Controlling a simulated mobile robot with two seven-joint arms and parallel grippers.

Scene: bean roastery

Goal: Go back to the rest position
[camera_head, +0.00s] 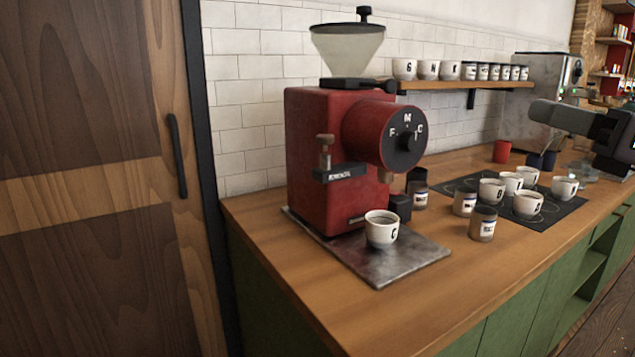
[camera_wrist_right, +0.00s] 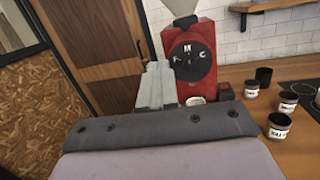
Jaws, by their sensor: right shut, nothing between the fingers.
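My right gripper (camera_head: 582,171) is at the right edge of the head view, above the far end of the counter. Its pale fingers are together and hold nothing. In the right wrist view its fingertips (camera_wrist_right: 155,86) point toward the red grinder (camera_wrist_right: 190,50), with clear air around them. My left gripper is not in view. The red grinder (camera_head: 318,150) stands on the counter at the middle of the head view. A white cup marked C (camera_head: 381,231) sits upright on the metal tray (camera_head: 400,262) before it.
Several white cups (camera_head: 528,204) and labelled tins (camera_head: 482,224) stand on and beside a dark mat (camera_head: 566,208). A red cup (camera_head: 501,151) is behind them. A wall shelf (camera_head: 460,85) carries more cups and tins. The counter front (camera_head: 370,320) is bare wood. A wooden door (camera_head: 90,180) is at left.

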